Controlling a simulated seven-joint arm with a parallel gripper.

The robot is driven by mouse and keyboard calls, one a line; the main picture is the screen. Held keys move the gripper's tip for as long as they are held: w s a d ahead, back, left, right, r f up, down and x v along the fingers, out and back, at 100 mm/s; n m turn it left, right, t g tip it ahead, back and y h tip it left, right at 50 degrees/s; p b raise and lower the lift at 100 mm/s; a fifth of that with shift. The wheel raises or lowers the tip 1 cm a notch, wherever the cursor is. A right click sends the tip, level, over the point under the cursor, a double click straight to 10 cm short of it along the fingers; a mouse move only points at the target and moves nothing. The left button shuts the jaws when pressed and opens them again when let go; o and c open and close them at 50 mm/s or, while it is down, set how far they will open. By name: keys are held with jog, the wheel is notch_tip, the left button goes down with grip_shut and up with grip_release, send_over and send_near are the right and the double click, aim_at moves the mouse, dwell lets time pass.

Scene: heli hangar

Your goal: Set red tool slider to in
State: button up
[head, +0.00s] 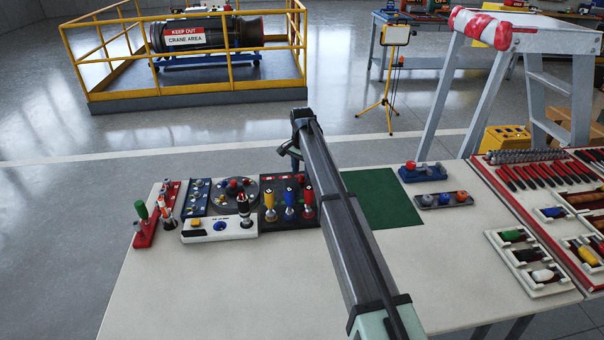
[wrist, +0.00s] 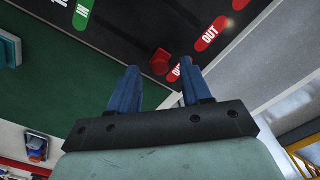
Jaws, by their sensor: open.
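A black panel (head: 272,222) on the table carries upright yellow (head: 270,200), blue (head: 290,198) and red (head: 308,197) tool handles. In the wrist view the red tool slider (wrist: 160,62) shows as a red block on the black panel (wrist: 130,35). It sits beside a partly hidden red OUT label (wrist: 177,71), away from the green IN label (wrist: 82,12). My gripper (wrist: 161,70) is open and empty, with the red slider showing between its blue fingertips. The gap in depth is hard to tell. In the head view my gripper (head: 292,158) is above the panel's far side.
A green mat (head: 382,200) lies right of the panel. To its left stand a white control box (head: 215,230) and a red base with a green handle (head: 142,225). Two small knob trays (head: 422,172) and a red tool board (head: 520,200) are at right. The table front is clear.

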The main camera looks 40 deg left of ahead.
jog(key=shift+f, duration=0.85)
jog(key=shift+c, duration=0.4)
grip_shut()
